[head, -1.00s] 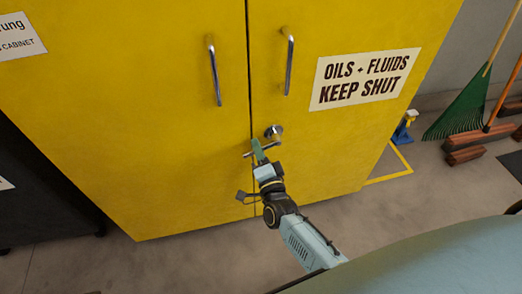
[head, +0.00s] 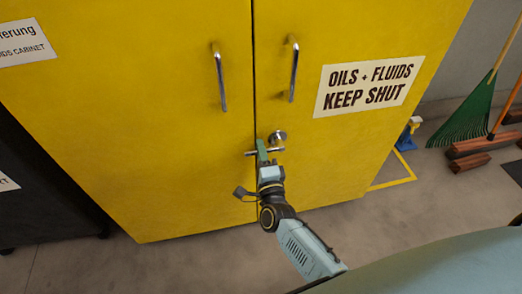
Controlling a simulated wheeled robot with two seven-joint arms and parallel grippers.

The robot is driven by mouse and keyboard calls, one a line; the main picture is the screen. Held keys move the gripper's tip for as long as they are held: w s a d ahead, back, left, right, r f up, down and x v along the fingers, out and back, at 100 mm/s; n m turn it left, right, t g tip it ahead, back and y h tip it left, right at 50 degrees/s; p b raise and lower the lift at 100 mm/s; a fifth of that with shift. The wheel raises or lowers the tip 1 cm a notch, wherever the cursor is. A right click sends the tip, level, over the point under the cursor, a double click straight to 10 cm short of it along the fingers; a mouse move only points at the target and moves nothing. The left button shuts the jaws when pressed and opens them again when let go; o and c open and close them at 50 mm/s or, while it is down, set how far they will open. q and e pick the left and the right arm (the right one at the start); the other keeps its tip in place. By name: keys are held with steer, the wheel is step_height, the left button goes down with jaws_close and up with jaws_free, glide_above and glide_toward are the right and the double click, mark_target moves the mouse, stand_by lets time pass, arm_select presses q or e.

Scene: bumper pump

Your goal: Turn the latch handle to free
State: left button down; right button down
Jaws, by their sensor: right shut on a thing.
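The latch handle (head: 277,149) is a short metal lever at the seam of a yellow two-door cabinet (head: 150,130), below the door pulls. It lies about level across the seam, with its round metal base (head: 278,136) just above on the right door. My right gripper (head: 262,151) is shut on the lever, its greenish fingers covering the middle part of it. Both cabinet doors look closed. My left gripper is not in view.
Two vertical metal pulls (head: 219,80) (head: 293,72) stick out above the latch. A dark cabinet (head: 45,190) stands at the left.

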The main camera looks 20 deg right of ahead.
steer(key=c, duration=1.5)
jaws_free()
steer(key=shift+o, duration=0.2)
steer(key=shift+s, duration=0.1)
